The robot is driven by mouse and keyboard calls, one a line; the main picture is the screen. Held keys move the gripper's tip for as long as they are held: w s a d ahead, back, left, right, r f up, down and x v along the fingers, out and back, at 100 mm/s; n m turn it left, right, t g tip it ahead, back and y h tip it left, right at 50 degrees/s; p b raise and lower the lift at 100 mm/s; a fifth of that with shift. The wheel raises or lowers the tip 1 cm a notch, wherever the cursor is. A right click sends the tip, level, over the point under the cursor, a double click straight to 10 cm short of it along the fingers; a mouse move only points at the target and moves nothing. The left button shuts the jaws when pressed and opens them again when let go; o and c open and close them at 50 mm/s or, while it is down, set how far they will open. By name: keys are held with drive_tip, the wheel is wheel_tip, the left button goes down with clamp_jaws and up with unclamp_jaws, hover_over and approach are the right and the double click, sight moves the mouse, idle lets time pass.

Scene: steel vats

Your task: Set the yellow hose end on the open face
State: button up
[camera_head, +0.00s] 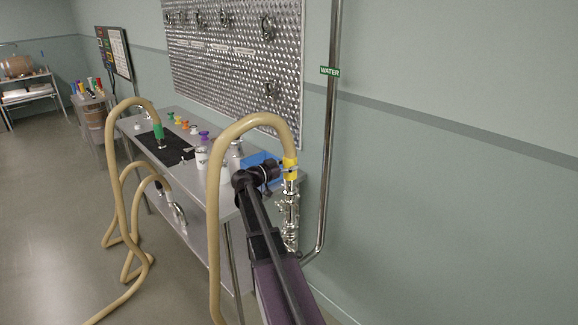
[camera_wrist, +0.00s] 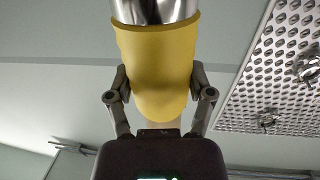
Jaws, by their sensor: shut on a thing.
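The yellow hose end (camera_head: 290,164) is a yellow cuff at the end of a beige hose that arches up and bends down, so it points downward. In the wrist view the yellow cuff (camera_wrist: 155,70) sits between both fingers of my gripper (camera_wrist: 160,95), with a bright steel end (camera_wrist: 155,11) beyond it. My gripper (camera_head: 284,171) is shut on the cuff from the side. Below it in the head view stands a steel valve and fitting stack (camera_head: 289,215). The open face is not clearly visible; I cannot tell whether the steel end touches the stack.
A steel table (camera_head: 222,182) behind my arm carries a green-ended hose (camera_head: 158,131) on a black mat, coloured caps, white containers and a blue bin (camera_head: 258,159). A steel water pipe (camera_head: 330,150) runs down the wall at right. Hose loops hang to the floor at left.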

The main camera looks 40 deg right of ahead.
drive_tip(key=shift+f, duration=0.1)
idle(0.3)
drive_tip(key=o, duration=1.3)
drive_tip(key=shift+a, duration=0.15)
drive_tip(key=a, duration=1.1)
drive_tip(key=shift+w+a, duration=0.4)
